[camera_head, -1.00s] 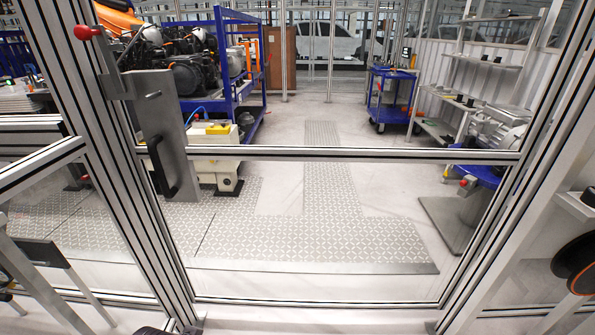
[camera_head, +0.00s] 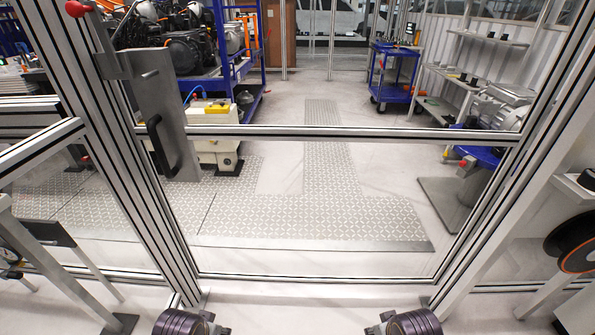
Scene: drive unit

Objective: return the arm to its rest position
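Neither gripper's fingers show in the head view. Two dark, ribbed parts, which look like parts of my own arms, show at the bottom edge, one left of centre and one right of centre. They are cut off by the frame, so I cannot tell the arms' full pose. No held object shows. In front of me stands an aluminium-framed door (camera_head: 330,132) with a grey latch plate and a black handle (camera_head: 158,145) on its left side. The door appears shut.
Beyond the door lie patterned floor plates (camera_head: 320,215) and clear floor. A blue rack (camera_head: 222,45) with engines stands at the back left, a blue cart (camera_head: 392,75) at the back right. A black reel with an orange ring (camera_head: 575,243) is at the right edge.

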